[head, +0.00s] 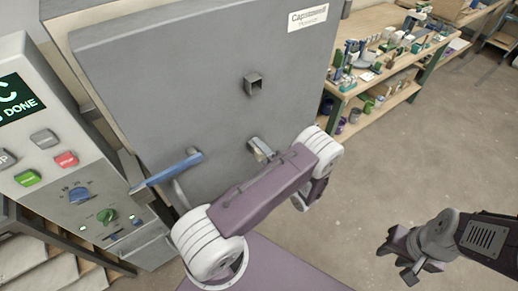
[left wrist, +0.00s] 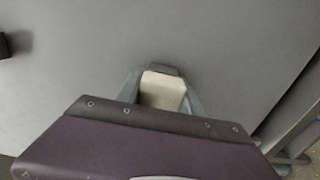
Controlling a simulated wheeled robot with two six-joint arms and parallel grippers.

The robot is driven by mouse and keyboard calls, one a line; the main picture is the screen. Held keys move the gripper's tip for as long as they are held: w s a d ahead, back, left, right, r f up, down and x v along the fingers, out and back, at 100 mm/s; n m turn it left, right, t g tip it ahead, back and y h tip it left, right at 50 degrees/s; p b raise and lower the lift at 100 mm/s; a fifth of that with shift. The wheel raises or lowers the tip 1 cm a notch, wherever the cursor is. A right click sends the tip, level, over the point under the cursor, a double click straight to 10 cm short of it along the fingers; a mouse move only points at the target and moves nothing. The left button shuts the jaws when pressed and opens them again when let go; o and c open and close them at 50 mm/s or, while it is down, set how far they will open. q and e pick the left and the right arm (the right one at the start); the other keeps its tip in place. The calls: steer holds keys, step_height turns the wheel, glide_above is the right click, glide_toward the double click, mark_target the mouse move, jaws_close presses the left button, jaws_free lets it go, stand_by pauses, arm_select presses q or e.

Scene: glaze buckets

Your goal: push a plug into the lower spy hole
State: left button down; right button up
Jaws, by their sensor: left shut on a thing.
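The grey kiln door (head: 190,70) faces me. Its upper spy hole (head: 253,84) is a short square metal tube and looks open. My left gripper (head: 258,150) is at the door below it, mostly behind my own wrist. In the left wrist view my left gripper (left wrist: 163,92) is shut on a cream plug (left wrist: 161,91). The plug's far end meets the dark rim of the lower spy hole (left wrist: 166,69); I cannot tell how deep it sits. My right gripper (head: 397,262) hangs over the floor at the right, away from the door; its finger gap is unclear.
A blue door handle (head: 168,168) sticks out left of my left arm. The control panel (head: 60,150) with a lit display stands at the left. A wooden shelf table (head: 395,70) with tools and pots is at the back right. The floor at the right is clear.

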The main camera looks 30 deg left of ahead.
arm_select(q)
steer(key=shift+a, duration=0.1)
steer(key=shift+w+a, duration=0.1)
steer(key=shift+a, duration=0.05)
steer(key=shift+c, duration=2.2)
jaws_free()
steer(key=v, duration=0.8)
